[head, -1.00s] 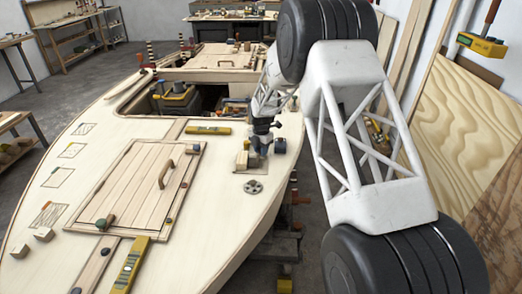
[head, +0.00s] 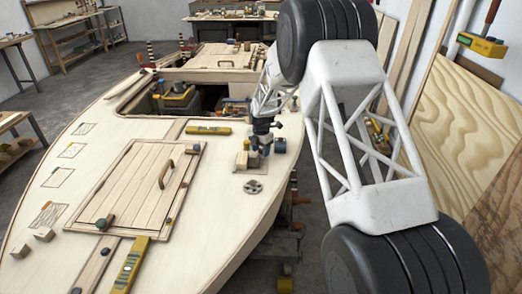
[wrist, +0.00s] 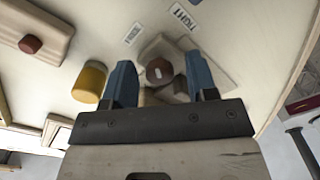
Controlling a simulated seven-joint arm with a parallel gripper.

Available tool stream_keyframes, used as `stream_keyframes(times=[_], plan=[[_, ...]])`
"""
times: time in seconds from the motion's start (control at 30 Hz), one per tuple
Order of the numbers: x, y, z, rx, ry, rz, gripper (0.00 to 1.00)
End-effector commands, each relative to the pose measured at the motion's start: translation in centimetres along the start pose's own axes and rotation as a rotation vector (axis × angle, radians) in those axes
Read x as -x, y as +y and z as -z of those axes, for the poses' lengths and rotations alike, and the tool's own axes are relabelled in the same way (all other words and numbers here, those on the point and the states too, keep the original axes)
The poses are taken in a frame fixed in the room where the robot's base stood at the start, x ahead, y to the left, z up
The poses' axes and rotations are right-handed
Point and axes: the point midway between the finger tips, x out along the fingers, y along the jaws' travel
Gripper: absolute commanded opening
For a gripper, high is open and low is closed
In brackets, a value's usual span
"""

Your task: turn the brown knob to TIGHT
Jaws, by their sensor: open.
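The brown knob (wrist: 158,71) shows in the wrist view as a round brown cap with a small pale mark, on a pale base with wooden parts beside it. A printed TIGHT label (wrist: 185,17) lies just beyond it, up and to the right. A second label (wrist: 133,33), too small to read, is up and to the left. My gripper (wrist: 161,61) is open, one blue finger on each side of the knob; I cannot tell whether they touch it. In the head view my gripper (head: 263,147) is low over the deck's right side and the knob cannot be made out.
A yellow cylinder (wrist: 89,82) stands just left of my left finger. A wooden block with a brown knob-like top (wrist: 31,43) is farther left. In the head view a dark cylinder (head: 280,146) stands right of the gripper, and a round metal fitting (head: 253,187) lies nearer. A hatch panel (head: 140,185) is left.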

Motion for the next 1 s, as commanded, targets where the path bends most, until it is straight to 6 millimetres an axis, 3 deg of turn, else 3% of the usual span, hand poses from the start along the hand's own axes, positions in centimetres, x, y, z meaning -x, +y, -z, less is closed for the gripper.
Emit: stream_keyframes(times=[0.27,0.7,1.0], plan=[[1.5,0.0,0.0,0.0,-0.001,-0.001,0.53],[6.7,0.0,0.0,0.0,0.0,0.0,0.53],[7.8,0.0,0.0,0.0,0.0,0.0,0.53]])
